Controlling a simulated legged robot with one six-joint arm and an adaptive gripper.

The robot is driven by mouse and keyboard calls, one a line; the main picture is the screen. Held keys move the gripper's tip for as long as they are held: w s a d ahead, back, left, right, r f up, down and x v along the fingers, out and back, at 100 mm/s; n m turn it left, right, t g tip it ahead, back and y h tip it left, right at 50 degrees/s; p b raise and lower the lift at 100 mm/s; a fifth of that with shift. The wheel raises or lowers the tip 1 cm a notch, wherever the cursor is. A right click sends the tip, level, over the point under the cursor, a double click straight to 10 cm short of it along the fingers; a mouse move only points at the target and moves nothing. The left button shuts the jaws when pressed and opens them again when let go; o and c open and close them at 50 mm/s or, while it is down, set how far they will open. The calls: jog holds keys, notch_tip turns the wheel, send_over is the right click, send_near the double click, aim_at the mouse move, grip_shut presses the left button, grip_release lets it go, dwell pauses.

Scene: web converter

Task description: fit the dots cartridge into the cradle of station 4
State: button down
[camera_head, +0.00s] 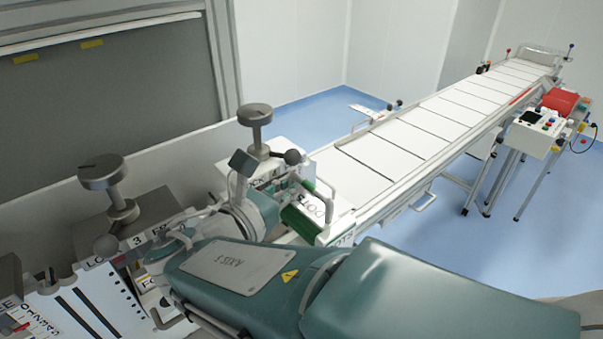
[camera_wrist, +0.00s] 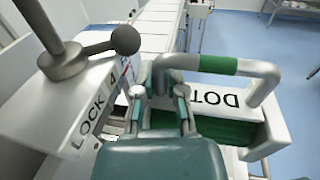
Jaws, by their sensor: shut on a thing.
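The dots cartridge (camera_wrist: 235,110) is a white block with a dark green roller along its side, a grey bar handle with a green band, and lettering starting "DOT" in the wrist view. My gripper (camera_wrist: 160,92) is shut on the near-left part of that handle. The cartridge (camera_head: 318,208) also shows in the head view, beside the lock block of station 4 (camera_head: 268,178). In the wrist view the lock block (camera_wrist: 85,105), marked LOCK, stands just left of my gripper. The cradle itself is hidden, so I cannot tell whether the cartridge is touching it.
A grey knob (camera_head: 255,115) and a ball-ended lever (camera_wrist: 125,40) stand up close to my gripper. Station 3's knob (camera_head: 103,172) is at the left. A long white conveyor (camera_head: 430,125) runs away to the back right.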

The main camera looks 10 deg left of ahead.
aim_at(292, 212)
jog(key=shift+a+f, duration=0.15)
jog(key=shift+f, duration=2.75)
jog(key=shift+f, duration=1.6)
jog(key=c, duration=0.6)
grip_release()
jog(key=shift+c, duration=0.2)
jog(key=shift+s+f, duration=0.1)
jog(key=v, duration=1.2)
